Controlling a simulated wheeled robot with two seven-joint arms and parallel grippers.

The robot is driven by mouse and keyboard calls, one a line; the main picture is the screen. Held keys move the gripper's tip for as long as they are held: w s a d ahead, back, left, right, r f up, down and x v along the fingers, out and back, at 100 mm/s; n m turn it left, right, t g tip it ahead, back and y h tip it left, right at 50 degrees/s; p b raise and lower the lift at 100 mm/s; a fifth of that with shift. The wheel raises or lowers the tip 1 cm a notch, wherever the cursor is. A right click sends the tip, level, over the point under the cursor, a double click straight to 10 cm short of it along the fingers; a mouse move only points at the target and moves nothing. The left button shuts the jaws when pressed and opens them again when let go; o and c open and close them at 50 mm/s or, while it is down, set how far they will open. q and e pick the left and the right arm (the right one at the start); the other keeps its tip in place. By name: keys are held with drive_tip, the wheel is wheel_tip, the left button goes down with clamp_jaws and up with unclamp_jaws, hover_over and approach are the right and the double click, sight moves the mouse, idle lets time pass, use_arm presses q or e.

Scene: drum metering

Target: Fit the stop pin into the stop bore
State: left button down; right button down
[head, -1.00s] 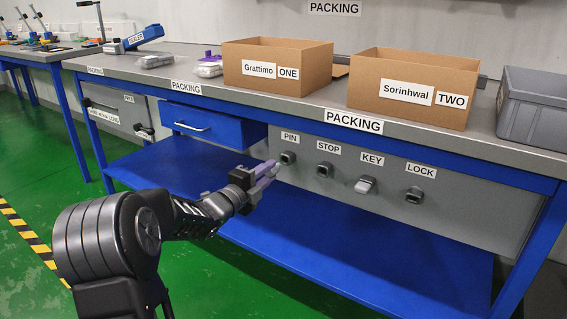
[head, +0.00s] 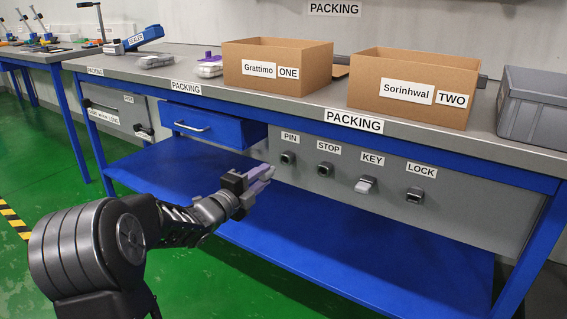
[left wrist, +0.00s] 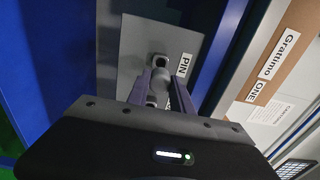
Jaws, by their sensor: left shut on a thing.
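My left gripper (head: 262,177), with purple fingers, is shut on the grey stop pin, in front of the grey panel (head: 455,215). In the left wrist view the pin (left wrist: 160,80) shows between the fingers, pointing toward the socket labelled PIN (left wrist: 158,60). In the head view the fingers hide most of the pin, and the fingertips are to the left of and below the PIN socket (head: 288,158), apart from it. The stop bore (head: 325,170), under the STOP label, is further right and looks empty. My right gripper is not in view.
A light grey piece (head: 366,185) sits at the KEY socket, and the LOCK socket (head: 414,195) is at its right. A blue drawer (head: 212,127) is left of the panel. A blue shelf (head: 345,253) runs below. Cardboard boxes (head: 277,66) stand on the bench above.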

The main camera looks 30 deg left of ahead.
use_arm(q)
drive_tip(key=shift+s, duration=1.2)
drive_tip(key=w+d+n+p, duration=0.1)
drive_tip(key=d+n, duration=0.8)
drive_tip(key=d, duration=0.3)
